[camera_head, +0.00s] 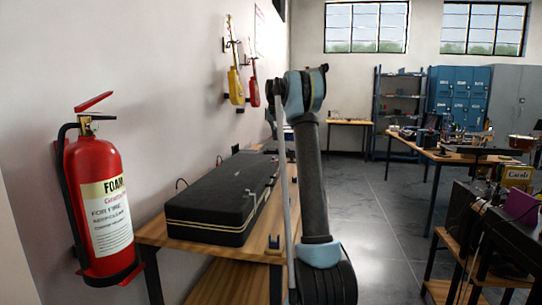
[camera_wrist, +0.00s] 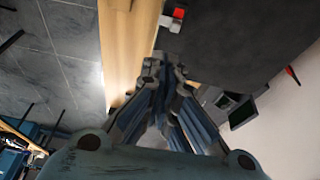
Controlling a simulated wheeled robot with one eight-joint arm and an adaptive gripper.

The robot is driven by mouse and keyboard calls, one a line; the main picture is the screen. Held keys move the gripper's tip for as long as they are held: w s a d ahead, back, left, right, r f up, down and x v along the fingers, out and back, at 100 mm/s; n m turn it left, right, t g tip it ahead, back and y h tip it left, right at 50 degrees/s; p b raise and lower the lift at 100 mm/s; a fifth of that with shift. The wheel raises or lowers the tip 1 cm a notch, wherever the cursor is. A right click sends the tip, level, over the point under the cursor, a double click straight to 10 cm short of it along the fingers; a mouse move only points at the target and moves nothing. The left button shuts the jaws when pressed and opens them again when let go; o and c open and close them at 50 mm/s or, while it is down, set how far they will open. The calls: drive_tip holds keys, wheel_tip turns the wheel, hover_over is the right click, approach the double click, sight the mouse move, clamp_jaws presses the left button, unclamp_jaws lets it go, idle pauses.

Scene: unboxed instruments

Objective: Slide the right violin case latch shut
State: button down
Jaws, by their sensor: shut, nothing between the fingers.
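The closed black violin case (camera_head: 225,205) lies on a wooden table (camera_head: 155,232) in the head view. In the wrist view its dark surface (camera_wrist: 235,40) fills the upper right. A small latch (camera_wrist: 177,14) with a red part and a pale part sits at the case's edge near the top of the wrist view. I cannot tell whether it is open or shut. My gripper (camera_wrist: 164,70) is shut and empty, its fingertips near the case edge and apart from the latch in the picture. In the head view my arm hides part of the case's right side, and the fingertips are not clear.
A red fire extinguisher (camera_head: 97,205) hangs on the left wall. Cluttered tables (camera_head: 440,155) stand at right, with blue lockers (camera_head: 456,95) behind. Grey floor (camera_head: 385,210) is open right of my arm.

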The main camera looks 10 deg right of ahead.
sight(276, 157)
drive_tip(key=w, duration=0.2)
drive_tip(key=w+f, duration=0.1)
drive_tip(key=w, duration=0.1)
drive_tip(key=shift+w+f, duration=0.15)
drive_tip(key=shift+w, duration=0.2)
drive_tip(key=x, duration=1)
drive_tip(key=shift+f, duration=0.1)
drive_tip(key=shift+s+a, duration=0.3)
drive_tip(key=shift+s, duration=0.6)
drive_tip(key=shift+s+a, duration=0.2)
drive_tip(key=shift+s, duration=0.3)
drive_tip(key=shift+s+a, duration=0.2)
drive_tip(key=shift+s, duration=0.3)
